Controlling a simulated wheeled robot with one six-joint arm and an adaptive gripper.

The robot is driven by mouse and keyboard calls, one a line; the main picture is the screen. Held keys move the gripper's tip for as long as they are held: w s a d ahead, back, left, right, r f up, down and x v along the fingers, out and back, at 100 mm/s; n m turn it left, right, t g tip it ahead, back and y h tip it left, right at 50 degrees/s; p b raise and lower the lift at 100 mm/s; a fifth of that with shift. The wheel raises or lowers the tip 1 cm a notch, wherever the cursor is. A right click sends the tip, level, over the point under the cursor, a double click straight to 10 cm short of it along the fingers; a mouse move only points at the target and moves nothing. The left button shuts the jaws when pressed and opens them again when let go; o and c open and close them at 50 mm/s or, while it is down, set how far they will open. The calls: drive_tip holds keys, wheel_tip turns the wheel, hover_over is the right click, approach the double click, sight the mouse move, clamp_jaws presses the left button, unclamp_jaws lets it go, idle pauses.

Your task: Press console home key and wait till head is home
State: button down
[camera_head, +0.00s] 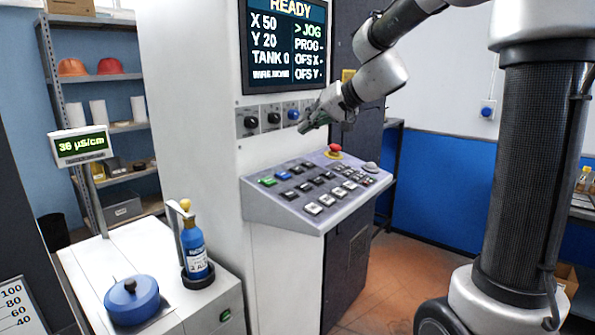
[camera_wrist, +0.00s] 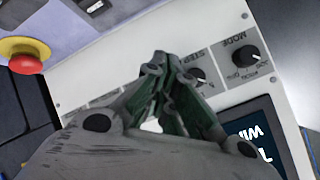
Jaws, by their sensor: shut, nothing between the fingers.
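The console (camera_head: 350,207) is a sloped grey key panel with rows of black, white, green and blue keys. I cannot read the key labels, so I cannot tell which is the home key. The screen (camera_head: 287,45) above it reads READY, X 50, Y 20, TANK 0, with the mark at JOG; its lowest left line is too small to read surely. My gripper (camera_head: 306,127) is shut and empty in front of the knob strip, above the keys and apart from them. In the wrist view my gripper (camera_wrist: 160,62) has its fingertips together over the knob panel.
A red emergency button (camera_head: 334,149) stands at the panel's back edge. Knobs (camera_head: 274,118) line the strip under the screen. A blue bottle (camera_head: 195,250) and a blue lidded pot (camera_head: 131,298) stand on a white cabinet at lower left. A meter (camera_head: 82,146) reads 36 µS/cm.

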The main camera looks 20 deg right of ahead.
sight(301, 168)
idle(0.3)
drive_tip(key=shift+w+a+f, duration=0.15)
drive_tip(key=shift+w+f, duration=0.1)
drive_tip(key=shift+f, duration=1.2)
drive_tip(key=shift+w+a+f, duration=0.2)
drive_tip(key=shift+f, duration=1.2)
drive_tip(key=shift+w+a+f, duration=0.15)
drive_tip(key=shift+w+f, duration=0.1)
drive_tip(key=shift+f, duration=1.2)
drive_tip(key=shift+a+f, duration=0.1)
drive_tip(key=shift+f, duration=0.35)
